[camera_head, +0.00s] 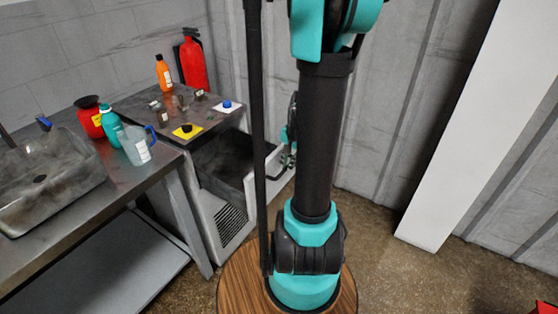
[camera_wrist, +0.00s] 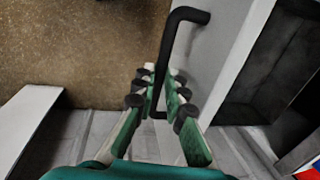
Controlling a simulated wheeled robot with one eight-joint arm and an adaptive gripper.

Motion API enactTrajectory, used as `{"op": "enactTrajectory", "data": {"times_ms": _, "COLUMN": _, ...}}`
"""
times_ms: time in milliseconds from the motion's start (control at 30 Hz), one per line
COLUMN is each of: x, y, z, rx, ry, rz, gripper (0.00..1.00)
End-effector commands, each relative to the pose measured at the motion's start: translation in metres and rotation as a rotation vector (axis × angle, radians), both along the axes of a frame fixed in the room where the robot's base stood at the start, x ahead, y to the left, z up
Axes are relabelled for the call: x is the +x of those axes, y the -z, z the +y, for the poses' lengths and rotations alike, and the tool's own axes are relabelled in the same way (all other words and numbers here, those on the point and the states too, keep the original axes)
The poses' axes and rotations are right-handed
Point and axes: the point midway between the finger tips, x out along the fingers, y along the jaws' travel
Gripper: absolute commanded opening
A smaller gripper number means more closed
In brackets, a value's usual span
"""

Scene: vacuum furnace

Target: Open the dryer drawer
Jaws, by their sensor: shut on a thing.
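The dryer (camera_head: 219,218) is a grey-white cabinet right of the sink bench, with a vent grille on its side. Its drawer (camera_head: 270,172) stands pulled out, and the dark inside shows from above. In the wrist view, the drawer's pale front (camera_wrist: 213,55) is beside a black bar handle (camera_wrist: 178,42), with the dark interior to the right. My gripper (camera_wrist: 160,90) is shut on the handle, its green fingers on either side of the bar. In the head view, my gripper (camera_head: 289,160) is at the drawer front, partly hidden behind my arm.
On the dryer's top (camera_head: 207,117) are a yellow pad (camera_head: 187,131), a white pad (camera_head: 227,106) and small jars. An orange bottle (camera_head: 164,73) and a red extinguisher (camera_head: 194,63) stand behind. A jug (camera_head: 136,146) stands on the bench. Floor right of the drawer is free before a white panel (camera_head: 455,140).

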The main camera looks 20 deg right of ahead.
Motion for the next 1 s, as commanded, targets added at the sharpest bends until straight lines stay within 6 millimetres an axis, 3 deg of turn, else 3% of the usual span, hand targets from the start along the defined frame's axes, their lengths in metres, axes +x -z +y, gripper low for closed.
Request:
{"op": "enactTrajectory", "data": {"times_ms": 400, "x": -0.0019, "y": -0.0003, "z": -0.0024, "rx": -0.001, "ry": 0.0, "rz": -0.001, "gripper": 0.0}}
{"op": "enactTrajectory", "data": {"times_ms": 433, "x": -0.0018, "y": -0.0004, "z": -0.0023, "rx": -0.001, "ry": 0.0, "rz": -0.001, "gripper": 0.15}}
{"op": "enactTrajectory", "data": {"times_ms": 567, "x": -0.0019, "y": -0.0002, "z": -0.0023, "rx": -0.001, "ry": 0.0, "rz": -0.001, "gripper": 0.31}}
{"op": "enactTrajectory", "data": {"times_ms": 1000, "x": -0.0031, "y": -0.0061, "z": -0.0028, "rx": 0.0, "ry": 0.0, "rz": 0.0, "gripper": 0.33}}
